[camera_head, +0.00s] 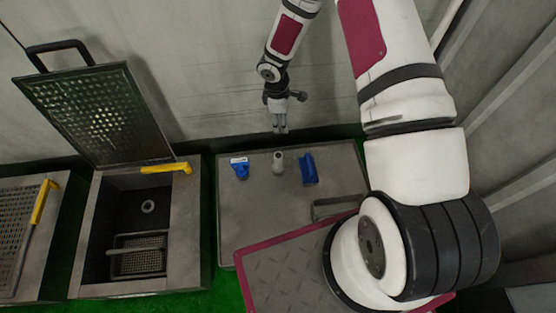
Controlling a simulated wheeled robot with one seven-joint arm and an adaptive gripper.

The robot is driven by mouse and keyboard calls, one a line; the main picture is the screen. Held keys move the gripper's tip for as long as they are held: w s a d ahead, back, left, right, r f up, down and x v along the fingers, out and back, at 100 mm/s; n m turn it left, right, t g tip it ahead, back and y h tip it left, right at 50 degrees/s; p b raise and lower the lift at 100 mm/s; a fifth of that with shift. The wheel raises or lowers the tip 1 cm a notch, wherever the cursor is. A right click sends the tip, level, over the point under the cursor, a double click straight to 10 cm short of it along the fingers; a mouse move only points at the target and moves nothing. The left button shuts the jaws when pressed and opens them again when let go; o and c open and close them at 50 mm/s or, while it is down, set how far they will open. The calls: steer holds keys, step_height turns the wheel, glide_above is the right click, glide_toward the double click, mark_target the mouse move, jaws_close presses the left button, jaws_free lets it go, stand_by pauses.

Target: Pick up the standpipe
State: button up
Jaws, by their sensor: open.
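A short pale grey upright tube (278,162), which looks like the standpipe, stands on the grey box top (240,215) between two blue items. My gripper (280,130) hangs above and slightly behind it in the picture, fingers pointing down. The fingers appear apart from the tube, with nothing between them. The finger gap is small and hard to make out at this size.
A blue piece with a white top (239,168) stands left of the tube, and a blue block (308,170) stands right. An open bin with a raised perforated lid (105,110), a yellow handle (165,169) and a wire basket (137,258) is at left.

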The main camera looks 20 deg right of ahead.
steer(key=n+y, duration=0.1)
glide_above(275, 154)
steer(key=f, duration=0.8)
steer(key=shift+w+d+p, duration=0.1)
steer(key=shift+w+p, duration=0.1)
steer(key=shift+p, duration=0.15)
step_height(275, 154, down, 8)
steer(key=b, duration=0.2)
steer(key=shift+s+b, duration=0.1)
steer(key=shift+b, duration=0.3)
steer(key=shift+f, duration=0.5)
steer(key=f+b, duration=0.1)
steer(key=f, duration=0.1)
steer(key=s+d+f+b, duration=0.1)
steer(key=f, duration=0.1)
steer(key=shift+s+b, duration=0.1)
steer(key=shift+b, duration=0.2)
steer(key=shift+a+f, duration=0.1)
steer(key=shift+f, duration=0.45)
steer(key=shift+c, duration=0.6)
jaws_close()
